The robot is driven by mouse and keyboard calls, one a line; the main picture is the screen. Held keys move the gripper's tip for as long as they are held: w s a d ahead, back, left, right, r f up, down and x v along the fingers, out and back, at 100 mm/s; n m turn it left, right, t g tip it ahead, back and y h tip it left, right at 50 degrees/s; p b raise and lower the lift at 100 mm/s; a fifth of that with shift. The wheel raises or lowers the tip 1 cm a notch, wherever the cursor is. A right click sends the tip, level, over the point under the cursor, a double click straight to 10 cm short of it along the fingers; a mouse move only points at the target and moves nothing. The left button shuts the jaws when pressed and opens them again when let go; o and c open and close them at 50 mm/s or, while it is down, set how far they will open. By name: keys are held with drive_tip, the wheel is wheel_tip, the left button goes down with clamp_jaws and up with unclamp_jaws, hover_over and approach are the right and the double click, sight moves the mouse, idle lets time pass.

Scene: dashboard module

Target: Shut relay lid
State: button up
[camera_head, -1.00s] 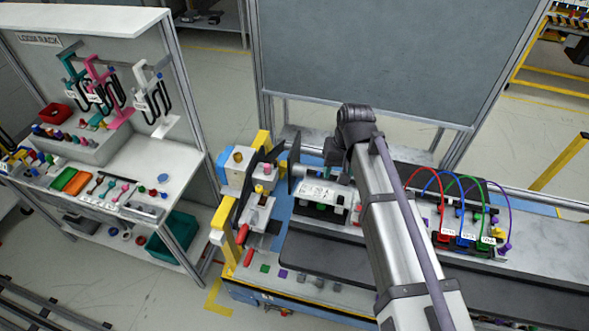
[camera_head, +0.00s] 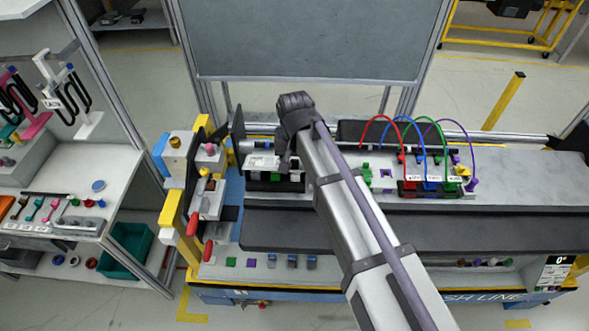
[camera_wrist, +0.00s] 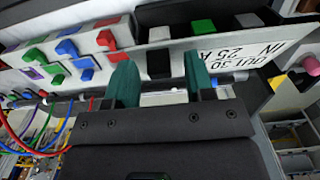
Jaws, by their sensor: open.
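A white labelled strip (camera_head: 263,162) sits on a dark box with green parts (camera_head: 268,183), beside my wrist in the head view. In the wrist view the strip's printed label (camera_wrist: 235,52) appears upside down, next to a dark compartment (camera_wrist: 180,28) with coloured blocks. A dark flat panel (camera_head: 238,134) stands upright at the box's left. I cannot tell for certain which piece is the relay lid. My gripper (camera_wrist: 160,78) is open, its two green fingertips apart on either side of a black patch on the pale surface. Nothing is held. The arm hides the fingertips in the head view.
Red, blue, green and purple cables (camera_head: 430,135) arch over connectors right of my arm. A dark flat strip (camera_head: 480,229) runs along the front. A shelf rack (camera_head: 75,200) is farther left.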

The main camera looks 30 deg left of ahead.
drive_tip(key=shift+r, duration=0.1)
drive_tip(key=shift+c, duration=0.5)
clamp_jaws()
drive_tip(key=shift+s, duration=0.1)
